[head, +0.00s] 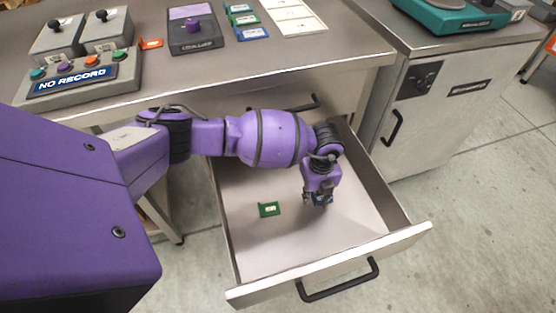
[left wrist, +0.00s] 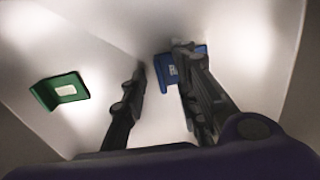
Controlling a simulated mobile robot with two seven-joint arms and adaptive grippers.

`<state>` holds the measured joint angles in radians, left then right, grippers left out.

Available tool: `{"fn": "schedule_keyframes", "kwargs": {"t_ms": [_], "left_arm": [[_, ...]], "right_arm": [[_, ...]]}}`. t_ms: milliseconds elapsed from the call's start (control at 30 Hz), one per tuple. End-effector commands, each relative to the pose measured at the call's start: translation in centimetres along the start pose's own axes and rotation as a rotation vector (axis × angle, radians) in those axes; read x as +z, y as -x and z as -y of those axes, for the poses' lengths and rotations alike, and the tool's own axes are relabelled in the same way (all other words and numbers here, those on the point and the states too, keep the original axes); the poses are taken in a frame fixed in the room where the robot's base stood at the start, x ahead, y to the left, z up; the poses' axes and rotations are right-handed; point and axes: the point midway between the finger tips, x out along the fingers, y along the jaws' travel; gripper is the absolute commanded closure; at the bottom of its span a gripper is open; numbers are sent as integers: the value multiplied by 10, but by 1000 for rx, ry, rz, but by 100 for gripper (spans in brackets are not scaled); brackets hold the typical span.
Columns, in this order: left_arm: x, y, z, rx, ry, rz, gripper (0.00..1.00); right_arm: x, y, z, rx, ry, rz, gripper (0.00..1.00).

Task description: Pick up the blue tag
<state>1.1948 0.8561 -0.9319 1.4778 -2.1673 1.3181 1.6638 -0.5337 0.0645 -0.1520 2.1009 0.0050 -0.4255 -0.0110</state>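My left gripper (head: 317,195) is inside the open drawer, pointing down. In the left wrist view its two fingers (left wrist: 161,64) are apart, with bare drawer floor showing between them. A blue tag (left wrist: 165,71) with a small pale label lies on the drawer floor at the fingertips. The right-hand finger overlaps and hides part of it; I cannot tell whether they touch. In the head view the gripper mostly covers this tag. A green tag (head: 269,209) lies apart, to the left; it also shows in the left wrist view (left wrist: 61,91). My right gripper is not in view.
The drawer (head: 327,277) has raised walls close around my arm. Another blue tag (head: 252,34) lies on the bench top near green and blue ones. A "NO RECORD" button box (head: 82,77) stands at left. A grey cabinet (head: 440,105) stands right of the drawer.

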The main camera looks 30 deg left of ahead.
Motion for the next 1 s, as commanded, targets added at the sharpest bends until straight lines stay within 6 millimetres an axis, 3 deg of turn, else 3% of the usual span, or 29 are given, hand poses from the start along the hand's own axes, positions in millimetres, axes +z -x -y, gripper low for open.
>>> {"fn": "schedule_keyframes", "kwargs": {"t_ms": [133, 367, 767, 1000], "left_arm": [[1, 3, 3, -4, -1, 3, 72], [1, 3, 3, -5, -1, 3, 100], [1, 5, 3, -5, -1, 3, 100], [2, 28, 4, -9, -1, 4, 100]], "right_arm": [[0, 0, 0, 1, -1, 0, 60], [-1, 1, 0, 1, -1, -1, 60], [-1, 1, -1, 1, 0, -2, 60], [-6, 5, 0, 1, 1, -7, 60]]}}
